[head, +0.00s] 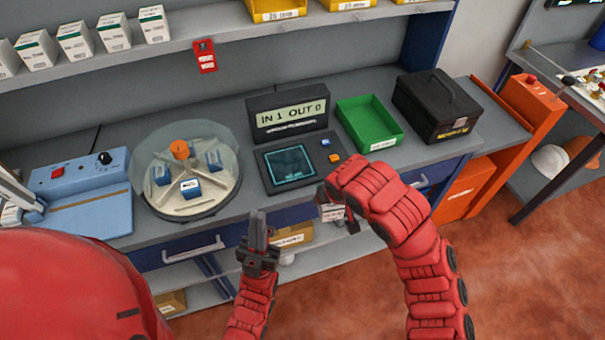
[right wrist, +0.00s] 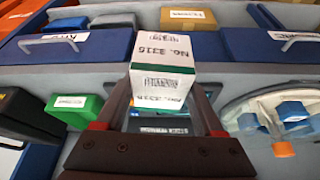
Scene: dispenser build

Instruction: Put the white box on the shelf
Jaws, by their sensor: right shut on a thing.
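A white box (right wrist: 160,75) with a green stripe and printed labels is between the fingers of my right gripper (right wrist: 158,118), which is shut on it. In the head view my right gripper (head: 340,208) is in front of the counter's front edge, and the box (head: 331,213) is partly hidden behind it. The shelf (head: 190,38) runs above the counter; several similar white boxes (head: 75,40) stand in a row at its left. My left gripper (head: 258,228) points up before the counter, empty; its fingers look close together, nearly edge-on.
On the counter are a blue device (head: 90,200), a domed round carousel (head: 187,205), a display reading IN 1 OUT 0 (head: 290,113), a green tray (head: 370,120) and a black case (head: 437,100). Yellow bins (head: 275,14) sit on the shelf. The shelf between white boxes and bins is free.

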